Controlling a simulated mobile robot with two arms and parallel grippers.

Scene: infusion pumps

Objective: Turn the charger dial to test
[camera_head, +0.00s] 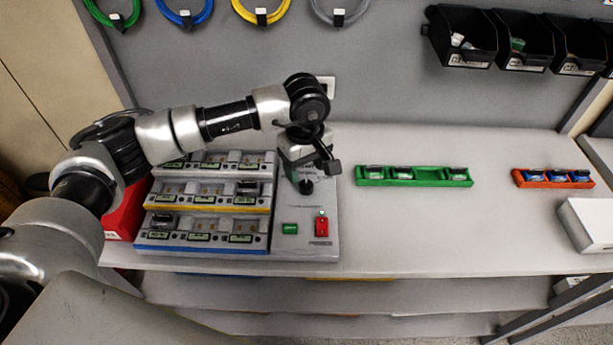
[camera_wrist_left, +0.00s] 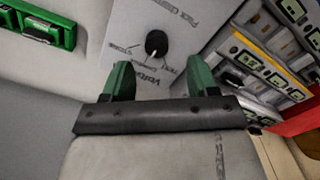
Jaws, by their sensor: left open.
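The charger (camera_head: 322,205) is a pale grey panel at the right end of the battery bays. Its dial (camera_head: 306,187) is a round black knob. In the left wrist view the dial (camera_wrist_left: 157,43) has a white pointer line angled toward the lower left, seemingly near the middle label. The small labels around it are hard to read; one at the lower right looks like TEST. My left gripper (camera_head: 309,165) is above the charger, by the dial. In the left wrist view its green fingertips (camera_wrist_left: 160,80) are spread apart and empty, with the dial beyond them. My right gripper is not in view.
Battery bays (camera_head: 206,223) stand left of the charger, beside a red box (camera_head: 124,212). The charger has a green button (camera_head: 290,229) and a red switch (camera_head: 322,226). A green tray (camera_head: 414,182) and an orange tray (camera_head: 553,185) lie right; bare table (camera_head: 440,230) is in front.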

